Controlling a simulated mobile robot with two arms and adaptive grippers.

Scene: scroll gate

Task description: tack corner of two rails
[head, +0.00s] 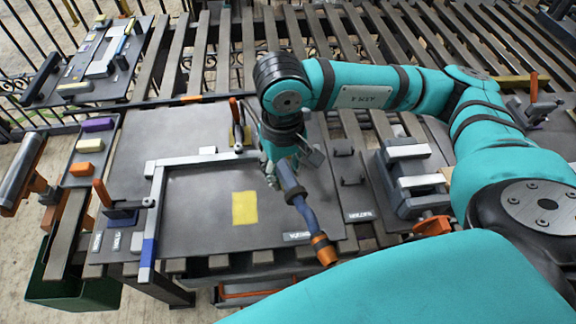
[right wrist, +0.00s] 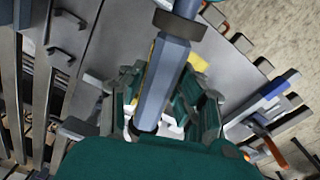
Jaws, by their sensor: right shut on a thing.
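Two light grey rails meet in a corner (head: 154,170) on the grey work plate. One rail (head: 200,159) runs right from it. The other rail (head: 149,245) runs towards the front and has a blue section. My right gripper (head: 272,172) is shut on a blue-grey torch-like tool (head: 299,200), held above the plate to the right of the corner, apart from the rails. The tool slants down right to an orange end (head: 323,250). In the right wrist view its handle (right wrist: 164,82) lies between the fingers. My left gripper is not in view.
Orange-handled clamps stand at the left rail (head: 103,193) and at the back rail (head: 234,111). A yellow patch (head: 245,208) lies on the plate (head: 200,220). A tray (head: 75,180) with coloured blocks is at left. A grey block-like device (head: 410,180) stands at right.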

